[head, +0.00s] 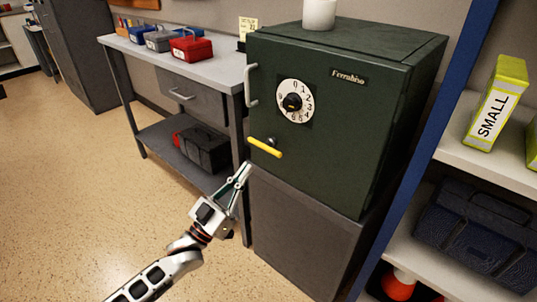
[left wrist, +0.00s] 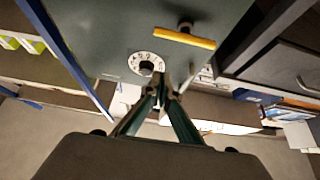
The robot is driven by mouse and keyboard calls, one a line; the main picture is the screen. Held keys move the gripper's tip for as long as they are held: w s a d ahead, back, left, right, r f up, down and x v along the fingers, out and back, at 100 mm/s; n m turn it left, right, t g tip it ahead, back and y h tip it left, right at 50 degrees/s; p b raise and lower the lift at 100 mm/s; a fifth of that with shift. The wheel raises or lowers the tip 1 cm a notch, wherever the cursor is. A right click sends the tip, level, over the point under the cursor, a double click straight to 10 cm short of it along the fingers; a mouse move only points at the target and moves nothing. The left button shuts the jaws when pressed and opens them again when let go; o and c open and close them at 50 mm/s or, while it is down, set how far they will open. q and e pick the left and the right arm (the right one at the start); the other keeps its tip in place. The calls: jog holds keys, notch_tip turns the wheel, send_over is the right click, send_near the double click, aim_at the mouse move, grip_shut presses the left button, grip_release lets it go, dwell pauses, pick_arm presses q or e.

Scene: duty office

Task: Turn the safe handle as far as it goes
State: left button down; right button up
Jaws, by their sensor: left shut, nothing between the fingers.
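The dark green safe (head: 345,120) stands on a grey cabinet, its door shut. The safe handle (head: 265,148) is a yellow bar on a dark hub, low on the door, sloping slightly down to the right. The white numbered dial (head: 295,101) is above it. My left gripper (head: 246,167) is shut and empty, just below the handle's left end in the head view, with a visible gap. In the left wrist view the fingertips (left wrist: 163,78) are apart from the yellow handle (left wrist: 184,38), and the dial (left wrist: 146,64) shows behind them. My right gripper is not in view.
A workbench (head: 215,68) with a red toolbox (head: 191,47) and other boxes stands left of the safe. A blue-edged shelf (head: 424,140) stands close on the right. A white cylinder (head: 319,14) sits on the safe. The floor in front at left is clear.

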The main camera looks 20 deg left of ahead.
aim_at(265, 145)
pick_arm(q)
jog(key=w+d+r+b, duration=0.1)
jog(key=w+d+b, duration=0.1)
jog(key=w, duration=0.6)
jog(key=shift+w+d, duration=0.4)
jog(key=shift+d, duration=0.25)
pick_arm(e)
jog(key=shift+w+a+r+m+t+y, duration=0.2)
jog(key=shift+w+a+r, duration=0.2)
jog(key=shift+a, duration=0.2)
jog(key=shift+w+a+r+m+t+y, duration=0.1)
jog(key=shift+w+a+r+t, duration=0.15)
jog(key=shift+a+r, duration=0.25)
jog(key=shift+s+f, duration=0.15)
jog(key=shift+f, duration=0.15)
pick_arm(q)
jog(key=shift+f+m+g+h, duration=0.15)
jog(key=shift+m+g+h, duration=0.2)
jog(key=shift+m, duration=0.35)
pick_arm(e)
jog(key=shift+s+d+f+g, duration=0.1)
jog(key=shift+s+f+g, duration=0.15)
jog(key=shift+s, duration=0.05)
pick_arm(q)
jog(key=shift+f+m+h+b, duration=0.1)
jog(key=shift+m+h+b, duration=0.2)
jog(key=shift+m+h, duration=0.15)
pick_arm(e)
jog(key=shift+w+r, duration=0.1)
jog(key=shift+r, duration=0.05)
